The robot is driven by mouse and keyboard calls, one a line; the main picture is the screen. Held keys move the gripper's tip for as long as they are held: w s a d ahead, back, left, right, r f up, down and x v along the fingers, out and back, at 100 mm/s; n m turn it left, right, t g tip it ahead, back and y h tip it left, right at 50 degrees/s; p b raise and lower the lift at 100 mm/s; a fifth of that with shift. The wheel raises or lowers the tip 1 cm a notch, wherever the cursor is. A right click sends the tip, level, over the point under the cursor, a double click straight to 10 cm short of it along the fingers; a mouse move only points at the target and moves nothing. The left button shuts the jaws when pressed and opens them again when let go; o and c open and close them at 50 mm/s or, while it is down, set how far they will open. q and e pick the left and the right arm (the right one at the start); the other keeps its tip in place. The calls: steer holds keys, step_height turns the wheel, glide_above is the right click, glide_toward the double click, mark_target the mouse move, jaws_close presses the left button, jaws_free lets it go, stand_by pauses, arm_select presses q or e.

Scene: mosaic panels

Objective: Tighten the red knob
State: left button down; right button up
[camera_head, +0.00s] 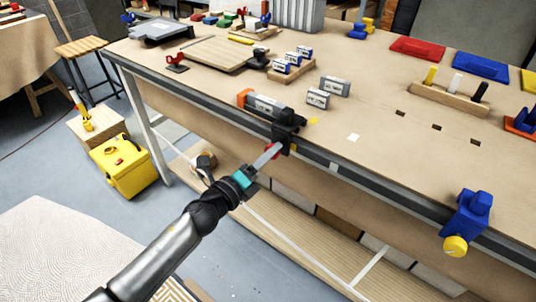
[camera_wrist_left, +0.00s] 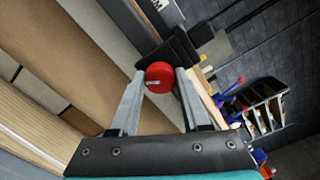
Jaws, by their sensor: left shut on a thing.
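The red knob (camera_wrist_left: 159,78) sits between the fingertips of my left gripper (camera_wrist_left: 160,76) in the left wrist view, and the fingers are shut on it. In the head view my left gripper (camera_head: 269,156) reaches the front edge of the workbench, and only a sliver of the red knob (camera_head: 272,149) shows past the fingers. The knob is on the front of a dark clamp (camera_head: 286,131) at the bench edge. A grey block with an orange end (camera_head: 262,103) lies on the bench at the clamp. My right gripper is not in view.
On the workbench (camera_head: 380,165) behind the clamp stand small grey and white blocks (camera_head: 318,98) and a wooden rack (camera_head: 292,72). A blue clamp with a yellow knob (camera_head: 455,245) is on the front edge at right. A yellow toolbox (camera_head: 124,165) stands on the floor at left.

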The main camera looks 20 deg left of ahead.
arm_select(q)
steer(key=shift+c, duration=1.9)
jaws_free()
steer(key=b+v, duration=0.1)
steer(key=v, duration=1.4)
steer(key=shift+s+a, duration=0.1)
steer(key=s+a+f+n+g+y, duration=0.1)
steer(key=s+f+n+g+y, duration=0.3)
steer(key=f, duration=0.6)
steer(key=s+a+f+n+g, duration=0.1)
steer(key=a+f+n, duration=0.1)
steer(key=f+n, duration=0.7)
steer(key=s+a+f+n+g+y, duration=0.1)
steer(key=s+f+n+g+y, duration=0.15)
steer(key=f, duration=0.95)
steer(key=s+d+f+n+g, duration=0.2)
steer(key=s+f+n+g, duration=0.2)
steer(key=s+f, duration=0.3)
steer(key=s+d+f+n+g, duration=0.3)
steer(key=s+f+n, duration=0.3)
steer(key=s, duration=1)
step_height(320, 180, down, 3)
steer(key=shift+s+d+r+g, duration=0.2)
steer(key=shift+s+g, duration=0.2)
steer(key=shift+g, duration=0.35)
